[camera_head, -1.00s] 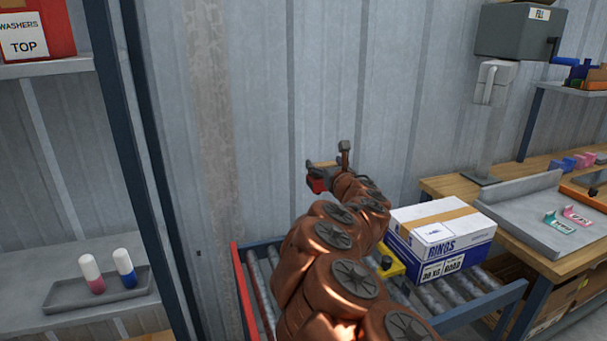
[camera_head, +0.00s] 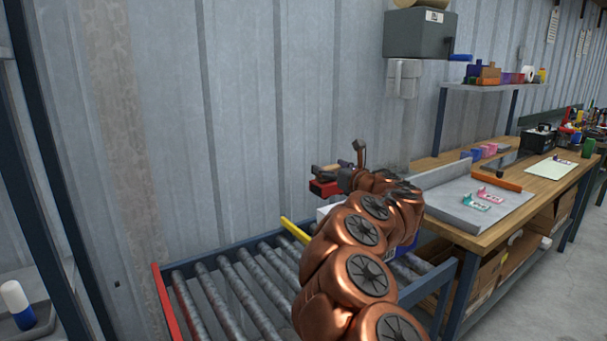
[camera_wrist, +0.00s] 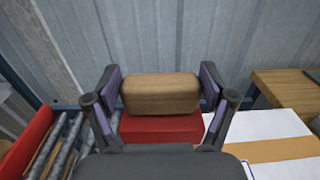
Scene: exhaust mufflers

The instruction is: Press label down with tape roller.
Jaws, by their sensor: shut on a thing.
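My gripper (camera_wrist: 160,98) is shut on the tape roller (camera_wrist: 160,128), seen as a tan block above a red body between its two fingers. In the head view my gripper (camera_head: 338,180) holds the red roller (camera_head: 322,188) in the air above the conveyor, left of the workbench. The white and blue carton (camera_wrist: 285,128) with a tan tape strip lies right of and below the gripper in the wrist view. In the head view my arm hides most of the carton (camera_head: 325,211). The label on its top cannot be made out now.
The roller conveyor (camera_head: 235,285) has bare rollers left of the carton, with a red end rail (camera_head: 167,305) and a yellow bar (camera_head: 296,231). The wooden workbench (camera_head: 490,235) with a grey tray (camera_head: 455,205) stands right. A corrugated wall is behind.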

